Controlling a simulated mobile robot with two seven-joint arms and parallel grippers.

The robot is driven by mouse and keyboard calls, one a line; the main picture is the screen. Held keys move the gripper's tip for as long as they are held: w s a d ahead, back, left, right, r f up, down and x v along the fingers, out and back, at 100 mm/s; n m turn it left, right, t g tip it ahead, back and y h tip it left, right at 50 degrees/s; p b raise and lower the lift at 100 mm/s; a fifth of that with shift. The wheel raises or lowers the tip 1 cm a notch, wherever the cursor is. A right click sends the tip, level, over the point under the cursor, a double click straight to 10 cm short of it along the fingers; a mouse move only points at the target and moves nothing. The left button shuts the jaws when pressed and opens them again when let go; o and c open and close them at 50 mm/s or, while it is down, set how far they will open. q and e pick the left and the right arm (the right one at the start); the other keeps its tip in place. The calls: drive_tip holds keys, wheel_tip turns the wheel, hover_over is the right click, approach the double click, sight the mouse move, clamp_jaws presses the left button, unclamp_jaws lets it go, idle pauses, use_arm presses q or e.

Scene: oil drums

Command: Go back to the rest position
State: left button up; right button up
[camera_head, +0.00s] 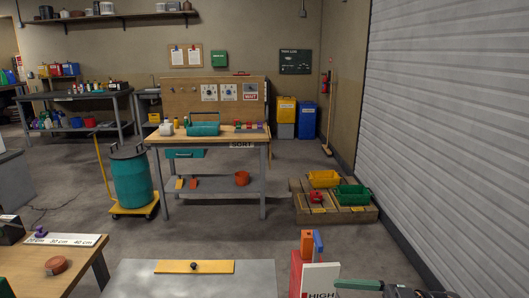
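A teal oil drum (133,178) with a dark top stands upright on a yellow wheeled dolly (136,209). It is to the left of the wooden-topped workbench (160,138). A teal container (203,129) lies on that bench among small items.
A grey surface (130,282) with a yellow board (170,267) is close in front. A red box (297,270) and a green-and-dark object (360,284) are at lower right. A wooden pallet (365,214) holds bins. Floor shows between.

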drive_tip(key=s+a+f+m+t+h, duration=0.3)
drive_tip(key=a+f+m+t+h, duration=0.3)
drive_tip(key=a+f+m+t, duration=0.45)
use_arm(q)
drive_tip(key=r+p, duration=0.3)
drive_tip(key=shift+w+r, duration=0.25)
drive_tip(key=shift+r, duration=0.1)
use_arm(e)
drive_tip(key=s+d+f+m+g+h, duration=0.1)
drive_tip(key=s+d+f+m+h, duration=0.1)
drive_tip(key=s+d+f+h, duration=0.3)
drive_tip(key=s+d+f+m+g+h, duration=0.1)
drive_tip(key=s+d+f+m+h, duration=0.2)
drive_tip(key=s+f, duration=0.6)
drive_tip(key=s+d+h, duration=0.2)
drive_tip(key=shift+s+h, duration=0.35)
drive_tip(key=shift+h, duration=0.05)
